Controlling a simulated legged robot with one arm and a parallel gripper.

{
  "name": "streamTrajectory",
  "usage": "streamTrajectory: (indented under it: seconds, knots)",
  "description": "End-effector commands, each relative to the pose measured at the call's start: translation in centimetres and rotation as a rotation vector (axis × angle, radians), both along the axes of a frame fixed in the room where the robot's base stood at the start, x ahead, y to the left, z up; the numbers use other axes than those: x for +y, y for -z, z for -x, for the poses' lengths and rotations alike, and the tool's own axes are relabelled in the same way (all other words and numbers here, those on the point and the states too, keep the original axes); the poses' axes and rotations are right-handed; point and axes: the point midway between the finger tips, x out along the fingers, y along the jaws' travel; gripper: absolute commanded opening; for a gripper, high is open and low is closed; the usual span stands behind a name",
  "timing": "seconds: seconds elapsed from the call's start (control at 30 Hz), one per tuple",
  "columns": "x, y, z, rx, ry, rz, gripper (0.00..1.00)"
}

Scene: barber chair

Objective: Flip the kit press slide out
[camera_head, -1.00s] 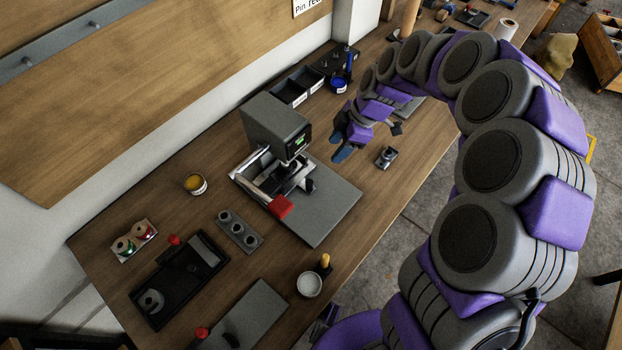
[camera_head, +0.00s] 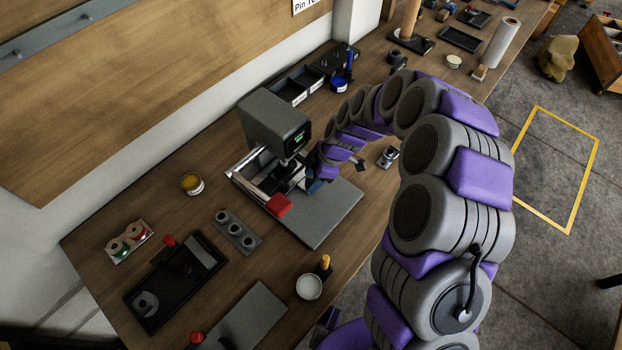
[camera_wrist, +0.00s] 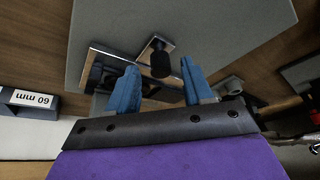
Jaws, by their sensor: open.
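The kit press is a grey machine (camera_head: 272,122) with a small green display, standing on a grey base plate (camera_head: 330,215). Its slide (camera_head: 250,172) has bright metal rails and a red block (camera_head: 278,205) at the front end. My gripper (camera_head: 313,185) is at the right side of the press, close to the slide. In the wrist view, its two blue fingers (camera_wrist: 160,92) are apart with nothing held between them. A black knob (camera_wrist: 160,62) on a metal piece shows just beyond the fingers. Whether a finger touches the press cannot be told.
A small grey device (camera_head: 388,157) sits right of the base plate. Black bins (camera_head: 297,85) and a blue pot (camera_head: 339,84) stand behind the press. A yellow pot (camera_head: 192,184), a grey holed block (camera_head: 238,232) and a white cup (camera_head: 309,287) stand left and in front.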

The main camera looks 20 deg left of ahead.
Motion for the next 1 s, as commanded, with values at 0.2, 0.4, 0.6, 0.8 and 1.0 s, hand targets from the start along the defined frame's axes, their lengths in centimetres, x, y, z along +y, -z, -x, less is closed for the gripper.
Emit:
streamTrajectory:
  seconds: [0.2, 0.4, 0.6, 0.8, 1.0]
  knots:
    - [0.38, 0.81, 0.2, 0.0, -0.001, 0.0, 0.51]
    - [0.38, 0.8, 0.18, -0.002, -0.001, 0.0, 0.51]
    - [0.38, 0.81, 0.17, -0.001, -0.001, 0.001, 0.33]
    - [0.38, 0.82, 0.14, -0.002, -0.001, 0.0, 0.13]
    - [0.4, 0.81, 0.1, -0.002, 0.0, 0.0, 0.0]
